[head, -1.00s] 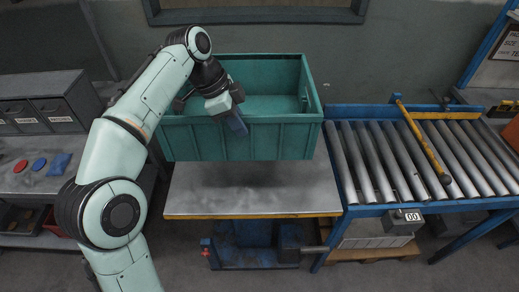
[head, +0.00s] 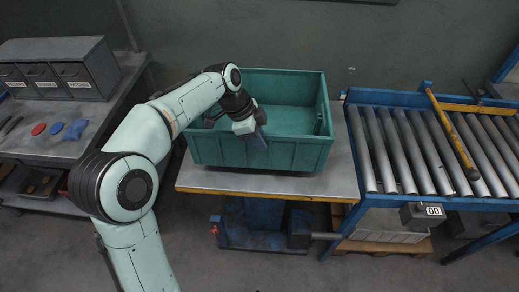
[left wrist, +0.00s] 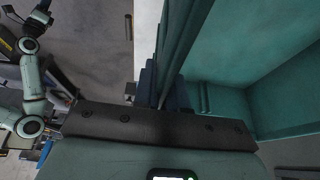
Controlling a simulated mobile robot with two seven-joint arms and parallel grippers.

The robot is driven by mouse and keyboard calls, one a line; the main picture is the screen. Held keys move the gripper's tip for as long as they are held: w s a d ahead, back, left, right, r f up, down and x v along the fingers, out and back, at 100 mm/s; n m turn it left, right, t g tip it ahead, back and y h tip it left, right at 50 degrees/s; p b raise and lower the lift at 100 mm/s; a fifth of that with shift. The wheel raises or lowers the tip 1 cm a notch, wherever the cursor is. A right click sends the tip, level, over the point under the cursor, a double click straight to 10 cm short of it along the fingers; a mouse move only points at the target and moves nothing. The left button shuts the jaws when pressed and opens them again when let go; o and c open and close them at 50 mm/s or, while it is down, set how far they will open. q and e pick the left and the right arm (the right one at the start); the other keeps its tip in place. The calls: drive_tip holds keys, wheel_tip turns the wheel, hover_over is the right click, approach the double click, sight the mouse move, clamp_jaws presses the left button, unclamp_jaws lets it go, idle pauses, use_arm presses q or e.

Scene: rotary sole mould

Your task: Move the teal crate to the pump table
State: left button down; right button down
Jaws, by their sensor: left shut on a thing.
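The teal crate (head: 225,152) is upright at the metal-topped table (head: 345,165), with a blue frame and base under it. I take this as the pump table. The crate's bottom is at or just above the top; I cannot tell if it touches. My left gripper (head: 256,135) is shut on the crate's front wall. In the left wrist view the crate's wall (left wrist: 185,45) runs between the dark blue fingers (left wrist: 160,88). The crate's visible inside looks empty. Part of another arm of mine shows at that view's left edge; its jaws are unclear.
A roller conveyor (head: 425,150) with a yellow bar (head: 452,135) stands close to the table's right. At left a grey bench (head: 75,155) carries a drawer cabinet (head: 65,70) and red and blue pieces. A wall is behind the crate.

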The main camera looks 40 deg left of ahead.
use_arm(q)
drive_tip(key=shift+f, duration=2)
drive_tip(key=c, duration=1.2)
unclamp_jaws()
drive_tip(key=shift+f, duration=0.1)
drive_tip(key=p+v, duration=0.1)
drive_tip(key=v, duration=1.1)
